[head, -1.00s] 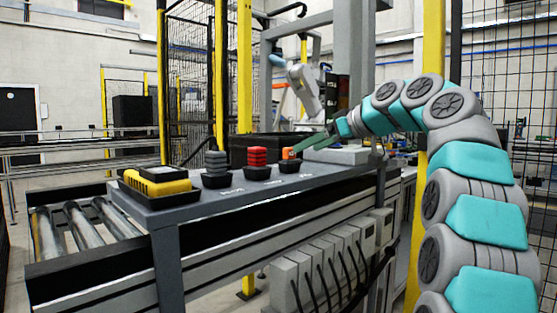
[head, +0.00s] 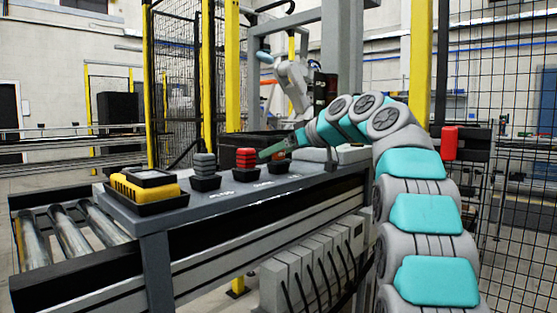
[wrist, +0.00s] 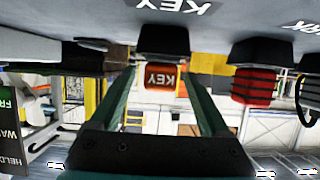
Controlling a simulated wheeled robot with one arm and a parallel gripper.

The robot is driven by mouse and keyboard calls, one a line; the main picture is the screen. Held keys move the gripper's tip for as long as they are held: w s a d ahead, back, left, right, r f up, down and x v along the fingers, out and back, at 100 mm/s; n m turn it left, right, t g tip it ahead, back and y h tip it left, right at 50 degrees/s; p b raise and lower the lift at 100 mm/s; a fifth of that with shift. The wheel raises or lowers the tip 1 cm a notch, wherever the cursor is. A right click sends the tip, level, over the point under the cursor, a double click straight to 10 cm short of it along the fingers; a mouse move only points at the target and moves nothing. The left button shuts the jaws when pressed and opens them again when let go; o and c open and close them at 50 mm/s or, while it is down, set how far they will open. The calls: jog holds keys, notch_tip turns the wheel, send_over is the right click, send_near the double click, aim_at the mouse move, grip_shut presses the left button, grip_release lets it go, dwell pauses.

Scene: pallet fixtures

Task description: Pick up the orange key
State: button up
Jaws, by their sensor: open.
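The orange key (wrist: 161,77), a small orange block marked KEY, sits in a black holder (wrist: 164,42) on the grey table and appears upside down in the wrist view. My gripper (wrist: 158,84) is open, with one green finger on each side of the key in that view. I cannot tell whether the fingers touch it.
A red ribbed block (head: 245,158) and a grey ribbed block (head: 205,164) stand in black holders to the left. A yellow and black device (head: 145,186) sits in a tray at the table's left end. Rollers (head: 70,230) lie beyond it.

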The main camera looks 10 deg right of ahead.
grip_shut()
dwell(0.5)
jog(key=shift+r, duration=0.2)
jog(key=shift+r+p, duration=0.7)
jog(key=shift+r, duration=0.8)
